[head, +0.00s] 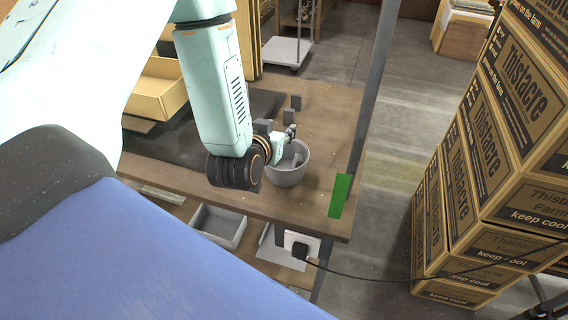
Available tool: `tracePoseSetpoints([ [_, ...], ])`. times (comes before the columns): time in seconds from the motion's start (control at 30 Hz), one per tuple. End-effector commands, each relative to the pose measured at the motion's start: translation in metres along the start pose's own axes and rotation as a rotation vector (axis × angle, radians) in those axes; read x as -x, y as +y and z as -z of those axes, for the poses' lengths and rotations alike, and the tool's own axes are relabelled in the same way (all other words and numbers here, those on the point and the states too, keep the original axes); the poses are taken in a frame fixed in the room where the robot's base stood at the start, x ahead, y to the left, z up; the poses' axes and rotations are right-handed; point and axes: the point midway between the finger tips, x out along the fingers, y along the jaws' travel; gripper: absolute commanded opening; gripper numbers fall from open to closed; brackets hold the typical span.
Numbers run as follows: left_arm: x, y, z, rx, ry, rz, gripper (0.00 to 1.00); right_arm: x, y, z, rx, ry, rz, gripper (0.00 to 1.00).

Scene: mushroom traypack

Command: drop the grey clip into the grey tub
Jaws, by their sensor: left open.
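The grey tub (291,178) stands on the wooden bench near its right end. A small grey piece (297,160) shows inside the tub; it looks like the grey clip, but it is too small to be sure. My left gripper (290,132) is open, just above and behind the tub's far rim, with its arm coming down from the upper left. My left wrist covers part of the tub's left side. My right gripper is out of view.
Small grey blocks (296,102) stand on the bench (325,115) behind the tub. A dark mat and a cardboard tray (160,92) lie to the left. A metal post (372,90) and a green tag (340,194) are at the right edge. Stacked boxes (510,180) stand farther right.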

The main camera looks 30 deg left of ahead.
Motion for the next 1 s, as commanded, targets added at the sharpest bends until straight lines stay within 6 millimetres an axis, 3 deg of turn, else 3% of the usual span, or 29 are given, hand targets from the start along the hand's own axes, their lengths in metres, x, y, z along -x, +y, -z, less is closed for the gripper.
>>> tracePoseSetpoints([
  [0.17, 0.001, 0.0, 0.005, 0.001, 0.002, 0.0, 0.41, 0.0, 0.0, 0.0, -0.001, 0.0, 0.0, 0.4],
  [0.7, 0.029, -0.002, 0.073, 0.005, 0.002, -0.001, 0.41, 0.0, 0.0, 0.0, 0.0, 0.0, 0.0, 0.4],
  [1.0, 0.036, -0.002, 0.091, 0.003, -0.001, -0.001, 0.41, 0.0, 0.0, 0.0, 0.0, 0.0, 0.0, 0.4],
])
